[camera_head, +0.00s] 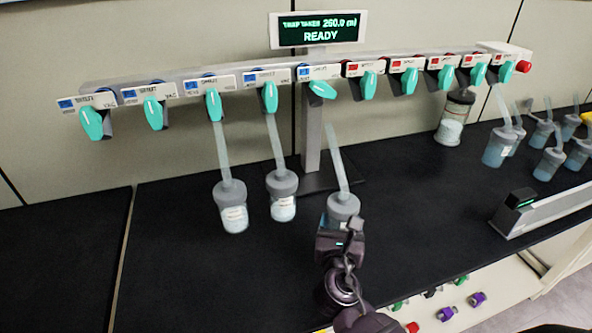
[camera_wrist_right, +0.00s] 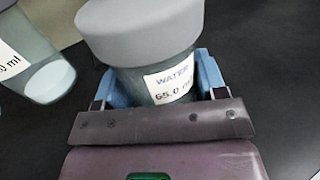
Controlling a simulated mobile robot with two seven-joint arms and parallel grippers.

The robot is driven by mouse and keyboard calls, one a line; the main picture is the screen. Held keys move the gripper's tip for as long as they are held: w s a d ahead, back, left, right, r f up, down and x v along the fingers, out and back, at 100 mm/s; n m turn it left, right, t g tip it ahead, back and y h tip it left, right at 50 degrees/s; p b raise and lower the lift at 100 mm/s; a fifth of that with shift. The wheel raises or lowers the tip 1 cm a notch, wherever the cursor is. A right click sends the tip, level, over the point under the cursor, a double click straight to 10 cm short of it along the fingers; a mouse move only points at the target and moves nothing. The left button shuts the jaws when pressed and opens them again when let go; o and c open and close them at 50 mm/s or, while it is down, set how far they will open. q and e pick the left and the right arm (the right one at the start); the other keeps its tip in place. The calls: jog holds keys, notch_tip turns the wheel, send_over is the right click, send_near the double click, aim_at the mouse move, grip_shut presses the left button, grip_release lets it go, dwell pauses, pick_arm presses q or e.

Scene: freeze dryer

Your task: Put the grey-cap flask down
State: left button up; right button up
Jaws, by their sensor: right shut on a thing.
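The grey-cap flask (camera_head: 343,205) has a grey lid and a pale tube rising from it. In the wrist view the flask (camera_wrist_right: 160,60) has a label reading WATER 65.0 ml. My right gripper (camera_head: 341,228) is shut on its body, with blue finger pads (camera_wrist_right: 209,75) on both sides. The tube's free end stops below the teal-handled valves, apart from them. The flask is over the black bench (camera_head: 200,285); I cannot tell whether its base touches, as my gripper hides it. My left gripper is not in view.
Two similar flasks (camera_head: 232,208) (camera_head: 283,195) hang by tubes from the manifold (camera_head: 210,85) at left. A display reading READY (camera_head: 318,30) stands on the post. A grey-barred device (camera_head: 545,208) and several flasks (camera_head: 495,150) are at right. Bench front left is clear.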

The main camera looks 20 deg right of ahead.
jog(key=shift+a, duration=0.1)
jog(key=a+r+n+t+y, duration=0.2)
jog(key=a+r+n+y, duration=0.2)
jog(key=y, duration=0.5)
jog(key=shift+s+a+r+n, duration=0.4)
jog(key=shift+a+n, duration=0.6)
jog(key=shift+a, duration=0.2)
jog(key=shift+w, duration=0.1)
jog(key=shift+r, duration=0.15)
